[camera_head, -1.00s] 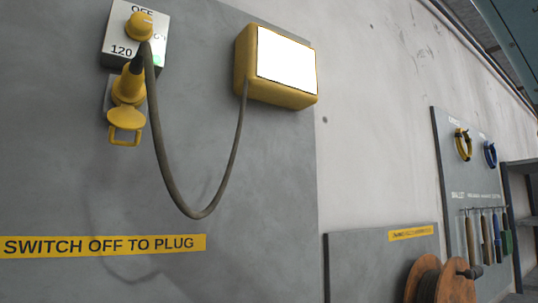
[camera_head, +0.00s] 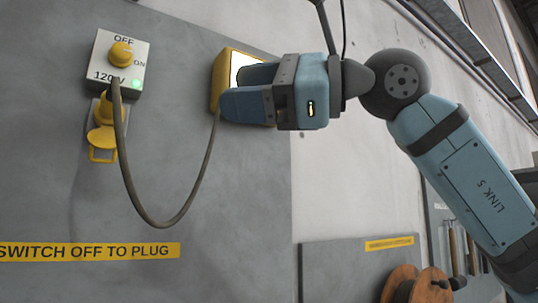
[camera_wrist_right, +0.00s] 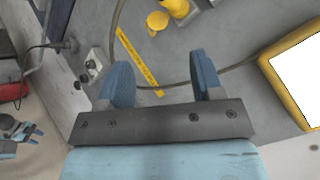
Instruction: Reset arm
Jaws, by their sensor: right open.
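My right gripper (camera_head: 236,88) reaches in from the right, its jaws open and empty, in front of the yellow box with a white face (camera_head: 217,80). It hides much of that box. In the right wrist view the two blue fingers (camera_wrist_right: 160,68) stand apart with nothing between them, and the box (camera_wrist_right: 290,75) is to their right. A yellow knob (camera_head: 121,54) sits on the 120 V switch plate (camera_head: 103,65), where a green light shows. A blue-and-dark part (camera_wrist_right: 20,130) at lower left in the wrist view may be my left gripper; its jaws are unclear.
A dark cable (camera_head: 165,226) hangs in a loop from the yellow socket (camera_head: 103,136) to the box. A yellow label (camera_head: 90,251) lies below. A cable reel (camera_head: 415,285) and a lower grey panel (camera_head: 345,275) are at lower right. The grey wall panel below the gripper is clear.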

